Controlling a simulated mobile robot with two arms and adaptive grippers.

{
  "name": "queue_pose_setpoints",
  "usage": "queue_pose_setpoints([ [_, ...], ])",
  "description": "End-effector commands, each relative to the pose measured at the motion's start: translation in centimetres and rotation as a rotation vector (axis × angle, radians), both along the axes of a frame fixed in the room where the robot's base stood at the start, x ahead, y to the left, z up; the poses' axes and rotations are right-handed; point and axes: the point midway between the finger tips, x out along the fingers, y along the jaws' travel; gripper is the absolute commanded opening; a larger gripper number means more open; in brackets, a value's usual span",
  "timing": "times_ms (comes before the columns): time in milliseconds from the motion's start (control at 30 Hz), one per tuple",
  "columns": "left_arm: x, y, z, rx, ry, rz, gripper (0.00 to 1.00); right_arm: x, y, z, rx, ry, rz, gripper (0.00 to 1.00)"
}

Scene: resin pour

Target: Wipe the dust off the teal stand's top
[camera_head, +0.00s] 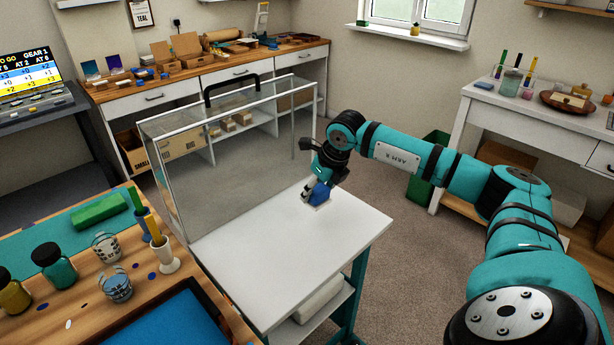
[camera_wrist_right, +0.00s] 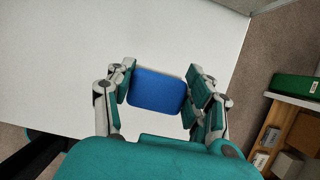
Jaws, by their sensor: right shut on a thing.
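The teal stand has a white top (camera_head: 300,260) and teal legs; the top also fills much of the right wrist view (camera_wrist_right: 55,60). I cannot make out dust on it. My right gripper (camera_head: 318,192) is over the top's far right part, shut on a blue block (camera_wrist_right: 156,90) that looks like a wiping pad. In the head view the blue pad (camera_head: 320,191) is at the surface, with a pale layer under it; whether it presses on the top is hard to tell. My left gripper is not in view.
A clear case (camera_head: 235,140) with a black handle stands at the stand's back left edge. A wooden workbench (camera_head: 85,300) with jars, cups and a green block is at the left. A green bin (camera_head: 428,165) stands behind my right arm.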

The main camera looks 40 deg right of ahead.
Motion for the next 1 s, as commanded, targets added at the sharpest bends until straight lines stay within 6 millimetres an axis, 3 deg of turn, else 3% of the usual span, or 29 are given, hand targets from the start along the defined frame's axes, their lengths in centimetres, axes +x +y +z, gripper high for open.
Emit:
queue_pose_setpoints([
  [233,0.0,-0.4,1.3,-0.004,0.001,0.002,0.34,-0.1,-0.8,2.1,0.001,-0.001,-0.001,0.27],
  [1000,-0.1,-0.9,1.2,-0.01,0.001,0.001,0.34,-0.2,-0.9,2.1,0.001,-0.001,-0.001,0.27],
])
